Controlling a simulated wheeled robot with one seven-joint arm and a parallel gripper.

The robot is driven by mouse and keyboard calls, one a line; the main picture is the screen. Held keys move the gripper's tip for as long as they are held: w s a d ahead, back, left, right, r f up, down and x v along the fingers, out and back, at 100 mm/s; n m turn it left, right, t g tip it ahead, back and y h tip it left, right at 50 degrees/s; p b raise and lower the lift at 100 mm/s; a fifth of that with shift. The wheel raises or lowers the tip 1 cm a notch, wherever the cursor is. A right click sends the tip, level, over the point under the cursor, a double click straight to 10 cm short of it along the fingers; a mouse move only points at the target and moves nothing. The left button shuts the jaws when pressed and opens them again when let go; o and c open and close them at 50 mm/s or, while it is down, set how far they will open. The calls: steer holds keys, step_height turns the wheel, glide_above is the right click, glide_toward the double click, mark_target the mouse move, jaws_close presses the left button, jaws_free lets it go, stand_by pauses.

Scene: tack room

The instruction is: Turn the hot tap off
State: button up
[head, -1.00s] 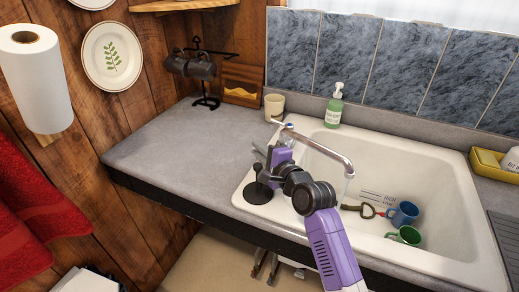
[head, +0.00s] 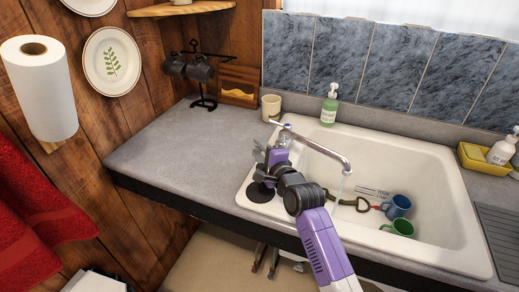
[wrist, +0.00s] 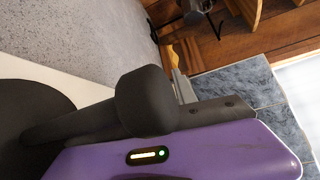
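The chrome tap (head: 322,153) stands at the sink's back left corner, its spout reaching right over the white sink (head: 440,180). A thin stream of water falls from its end. A small blue-marked top (head: 288,126) shows at the tap's base; a hot marking cannot be made out. My purple gripper (head: 261,156) is over the sink's left rim, just in front of the tap base, hiding part of it. Whether it touches the tap is unclear. Its fingers are small and partly hidden; a grey finger edge shows in the wrist view (wrist: 182,88).
A black disc with a rod (head: 260,192) is on the sink's left rim, close under my gripper. A blue mug (head: 398,206) and a green mug (head: 398,227) lie in the sink. A soap bottle (head: 329,108) and cream cup (head: 271,106) stand behind.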

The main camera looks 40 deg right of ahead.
steer(key=shift+b+v, duration=0.55)
steer(key=shift+v, duration=3.35)
